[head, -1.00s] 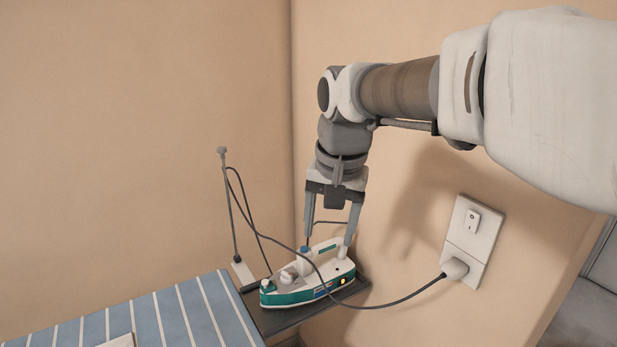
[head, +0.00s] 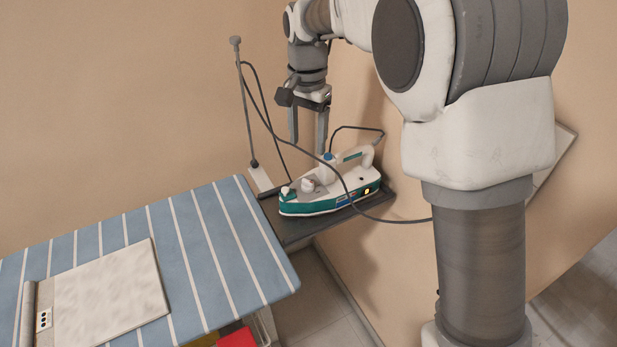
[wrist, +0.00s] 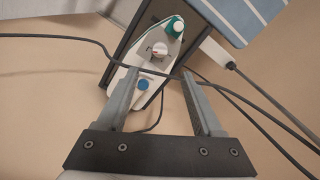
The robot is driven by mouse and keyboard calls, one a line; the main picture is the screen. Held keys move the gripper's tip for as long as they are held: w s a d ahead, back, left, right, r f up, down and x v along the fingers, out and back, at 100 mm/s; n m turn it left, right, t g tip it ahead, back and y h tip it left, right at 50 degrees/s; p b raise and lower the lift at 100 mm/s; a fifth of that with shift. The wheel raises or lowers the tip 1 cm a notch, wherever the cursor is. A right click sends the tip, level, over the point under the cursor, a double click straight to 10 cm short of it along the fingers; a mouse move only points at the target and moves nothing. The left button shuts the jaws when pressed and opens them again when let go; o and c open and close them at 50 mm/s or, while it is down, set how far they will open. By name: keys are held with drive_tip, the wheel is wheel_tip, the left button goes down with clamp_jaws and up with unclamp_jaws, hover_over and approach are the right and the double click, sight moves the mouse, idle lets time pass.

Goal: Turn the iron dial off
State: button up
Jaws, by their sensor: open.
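The iron (head: 330,200), white with a teal base, rests on a dark shelf beside the ironing board. An amber light (head: 367,191) shows on its rear side. Its white dial (head: 308,184) is on top towards the nose; in the wrist view the dial (wrist: 159,49) has a red mark beside printed markings. A blue button (wrist: 143,84) is nearer the handle. My gripper (head: 307,147) is open and empty, pointing down above and behind the iron, apart from the dial. In the wrist view the fingertips (wrist: 160,74) frame the iron's top, with the dial beyond them.
A dark cord (wrist: 70,41) crosses over the iron between my fingers and the dial. A thin upright cord post (head: 246,105) stands behind the shelf. The striped ironing board (head: 215,235) with a pale panel (head: 110,293) is at left. Walls are close behind.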

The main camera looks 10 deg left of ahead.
sight(308, 181)
wheel_tip(308, 181, down, 12)
drive_tip(key=shift+r+b, duration=0.1)
drive_tip(key=shift+b, duration=0.45)
clamp_jaws()
